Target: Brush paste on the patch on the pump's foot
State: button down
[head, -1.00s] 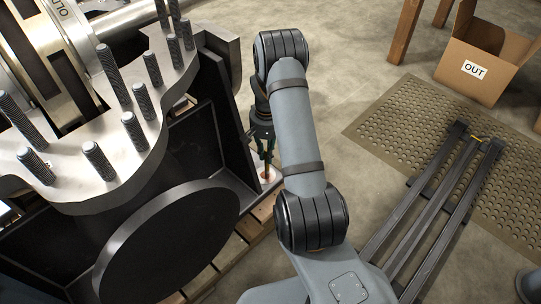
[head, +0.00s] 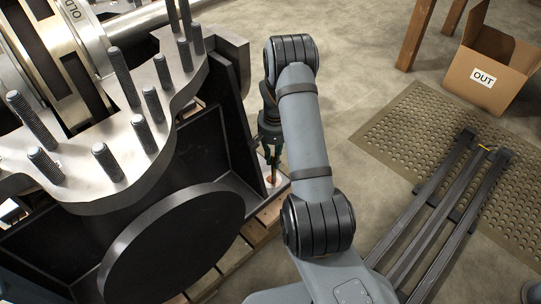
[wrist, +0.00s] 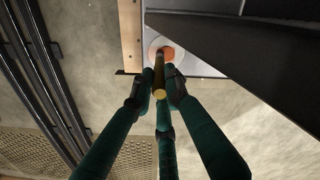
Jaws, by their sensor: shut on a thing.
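My gripper (head: 271,138) points down beside the dark pump casing, and its dark green fingers (wrist: 161,90) are closed around a thin brush. The brush (wrist: 160,73) has a yellowish handle end and runs from the fingers toward the patch; it also shows below my gripper in the head view (head: 273,164). The patch (wrist: 171,53) is an orange spot within a pale ring on the light grey foot (wrist: 190,62) of the pump. In the head view the patch (head: 273,182) is small and partly hidden. I cannot tell whether the bristles touch it.
A dark upright casing wall (head: 233,110) stands close left of my gripper. Upright threaded studs (head: 118,75) rise from the casing flange. Wooden slats (head: 245,248) lie under the foot. Dark rails (head: 433,215), a perforated mat (head: 400,135) and a box marked OUT (head: 485,60) are to the right.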

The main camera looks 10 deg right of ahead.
jog(key=shift+s+d, duration=0.3)
jog(key=shift+s, duration=0.25)
jog(key=shift+s+d, duration=0.3)
jog(key=shift+s, duration=0.2)
jog(key=shift+w+a+p, duration=0.2)
jog(key=shift+w+a, duration=0.15)
jog(key=shift+w, duration=0.2)
jog(key=shift+w+a+p, duration=0.2)
jog(key=shift+w+a, duration=0.1)
jog(key=shift+w, duration=0.25)
dwell(1.9)
jog(key=shift+r+p, duration=2.45)
jog(key=shift+r, duration=0.55)
